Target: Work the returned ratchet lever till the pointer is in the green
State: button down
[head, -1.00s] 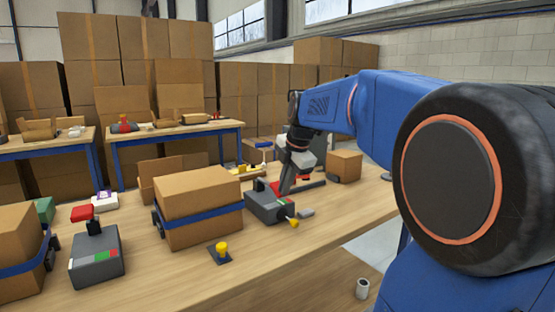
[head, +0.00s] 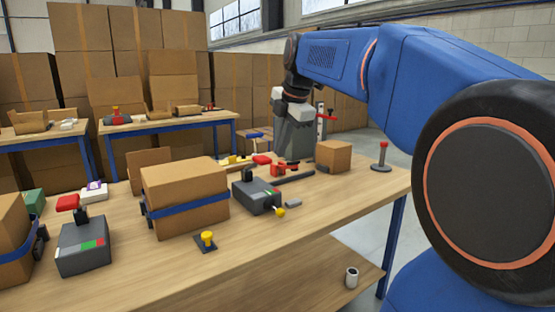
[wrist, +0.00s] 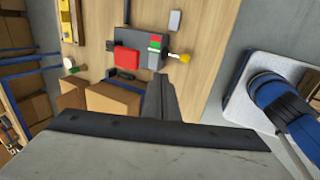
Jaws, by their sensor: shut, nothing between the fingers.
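The grey ratchet box (head: 257,196) stands on the bench beside a strapped carton, with a dark lever stem and red handle (head: 262,160) standing up from it. A yellow knob (head: 280,212) is on its front end. In the wrist view the box (wrist: 127,38) shows from above, with the red handle (wrist: 126,60) and a green, red and white scale (wrist: 154,46). The pointer is too small to make out. My gripper (head: 293,158) is shut and empty, above and behind the box, apart from the lever; its fingers show in the wrist view (wrist: 160,88).
A strapped carton (head: 185,190) stands left of the box. A red clamp (head: 285,168), a small carton (head: 333,156) and a red-topped post (head: 381,157) are nearby.

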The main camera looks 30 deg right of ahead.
jog(key=shift+v, duration=1)
jog(key=shift+s+f, duration=0.1)
dwell(0.3)
jog(key=s+a+f+m, duration=0.4)
jog(key=s+f+m, duration=0.2)
jog(key=f, duration=0.3)
jog(key=s+a+f+m, duration=0.4)
jog(key=s+f+m, duration=0.2)
jog(key=s+f, duration=0.2)
jog(key=s+a+f+m, duration=0.5)
jog(key=s+f, duration=0.3)
jog(key=f, duration=0.3)
jog(key=shift+f+m, duration=0.25)
jog(key=shift+m, duration=0.45)
jog(key=shift+s, duration=0.15)
